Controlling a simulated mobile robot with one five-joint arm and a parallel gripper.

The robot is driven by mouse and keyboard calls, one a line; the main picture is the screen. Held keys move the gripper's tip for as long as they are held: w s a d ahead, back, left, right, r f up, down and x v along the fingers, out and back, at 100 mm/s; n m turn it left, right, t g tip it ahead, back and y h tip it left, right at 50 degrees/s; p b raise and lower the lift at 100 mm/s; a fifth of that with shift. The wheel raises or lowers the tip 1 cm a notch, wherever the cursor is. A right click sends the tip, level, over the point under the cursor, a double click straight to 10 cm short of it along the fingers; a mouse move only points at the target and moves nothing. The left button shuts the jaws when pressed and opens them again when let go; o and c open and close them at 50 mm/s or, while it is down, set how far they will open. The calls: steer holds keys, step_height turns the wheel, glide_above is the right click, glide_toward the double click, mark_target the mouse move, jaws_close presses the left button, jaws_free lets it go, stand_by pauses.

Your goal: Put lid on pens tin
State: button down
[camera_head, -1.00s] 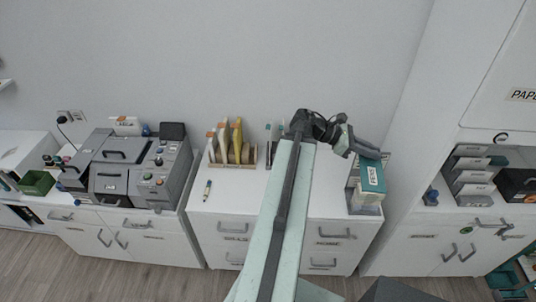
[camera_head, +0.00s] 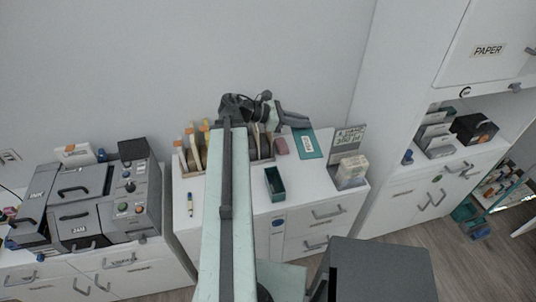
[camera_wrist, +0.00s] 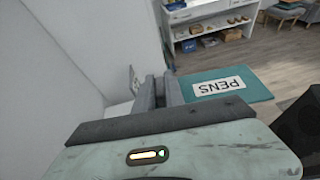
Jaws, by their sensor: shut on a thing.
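The teal lid (camera_head: 309,146) is a flat rectangular plate with a white label. In the wrist view the lid (camera_wrist: 228,86) shows the label "PENS", which appears upside down. My gripper (camera_head: 300,120) is shut on the lid's edge; its fingers (camera_wrist: 160,92) show at the lid's left in the wrist view. A dark teal, open-topped tin (camera_head: 275,184) stands on the white cabinet top, in front and to the left of the lid. The tin is apart from the lid and its inside looks dark. The wrist view does not show the tin.
A wooden organizer (camera_head: 262,147) with upright folders stands behind my arm. A holder with a white box (camera_head: 351,172) stands at the cabinet's right end. A pen (camera_head: 189,204) lies at left. Grey machines (camera_head: 85,200) stand further left.

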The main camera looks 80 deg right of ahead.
steer(key=w+d+f+b, duration=0.2)
steer(key=w+f+b, duration=0.1)
steer(key=f+b, duration=0.5)
steer(key=w+d+f+b, duration=0.3)
steer(key=w+f+b, duration=0.1)
steer(key=f+b, duration=0.4)
steer(key=w+d+f+n+h+b, duration=0.1)
steer(key=w+d+f+b, duration=0.2)
steer(key=f+b, duration=0.5)
steer(key=shift+w+d+f, duration=0.15)
steer(key=shift+w+f, duration=0.6)
steer(key=shift+f, duration=0.1)
steer(key=shift+f, duration=0.1)
step_height(320, 180, down, 6)
steer(key=b, duration=0.6)
steer(key=shift+f+b, duration=0.75)
steer(key=shift+b, duration=0.05)
steer(key=c, duration=1.3)
jaws_free()
steer(key=shift+c, duration=0.2)
